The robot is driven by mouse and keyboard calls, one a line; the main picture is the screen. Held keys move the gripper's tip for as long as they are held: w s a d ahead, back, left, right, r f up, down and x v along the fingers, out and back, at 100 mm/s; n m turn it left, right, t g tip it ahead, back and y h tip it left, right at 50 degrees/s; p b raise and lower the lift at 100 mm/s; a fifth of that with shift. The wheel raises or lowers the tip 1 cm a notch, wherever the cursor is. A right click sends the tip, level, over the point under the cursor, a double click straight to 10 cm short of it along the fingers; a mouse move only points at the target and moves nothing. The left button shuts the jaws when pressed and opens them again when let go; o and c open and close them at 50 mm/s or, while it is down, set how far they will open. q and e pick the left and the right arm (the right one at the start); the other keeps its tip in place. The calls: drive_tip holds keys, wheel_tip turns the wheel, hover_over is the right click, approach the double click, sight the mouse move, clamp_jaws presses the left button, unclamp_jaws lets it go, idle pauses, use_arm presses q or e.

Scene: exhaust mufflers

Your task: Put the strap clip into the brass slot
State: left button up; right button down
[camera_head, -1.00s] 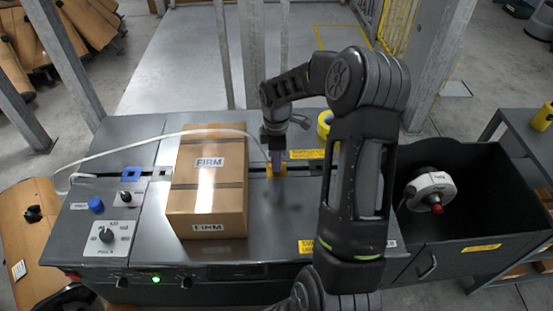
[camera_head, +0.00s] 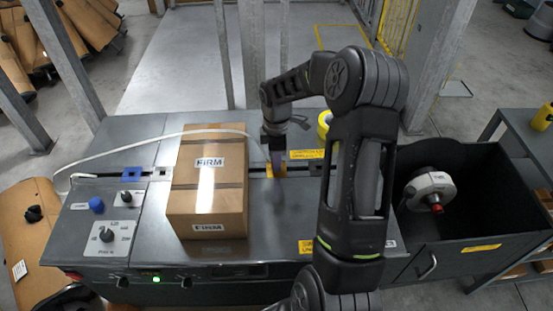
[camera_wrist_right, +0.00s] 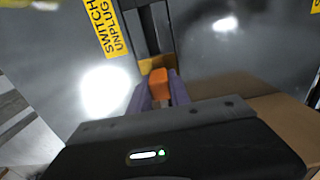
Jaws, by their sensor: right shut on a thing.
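The brass slot (camera_head: 283,171) is a small yellow-gold block on the machine top, right of the carton, set in the dark groove. My right gripper (camera_head: 276,160) points down right over it, very close. In the right wrist view the purple-grey fingers of the right gripper (camera_wrist_right: 160,92) are shut on the orange strap clip (camera_wrist_right: 158,79). The brass slot (camera_wrist_right: 148,65) shows just beyond the clip. Whether the clip touches the slot or is inside it, I cannot tell. A white strap (camera_head: 130,149) arches from the left over the carton toward the gripper. My left gripper is out of view.
A brown carton (camera_head: 208,210) marked FIRM stands left of the gripper. Knobs sit on the control panel (camera_head: 75,230) farther left. A yellow tape roll (camera_head: 325,122) lies behind my right arm. A black bin (camera_head: 470,205) holding a strap tool (camera_head: 430,188) is at the right.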

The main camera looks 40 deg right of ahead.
drive_tip(key=shift+f+b, duration=0.35)
drive_tip(key=shift+f, duration=0.15)
drive_tip(key=c, duration=1.1)
unclamp_jaws()
drive_tip(key=shift+c, duration=0.2)
drive_tip(key=shift+r, duration=0.2)
drive_tip(key=shift+r, duration=3.75)
drive_tip(key=shift+r, duration=0.1)
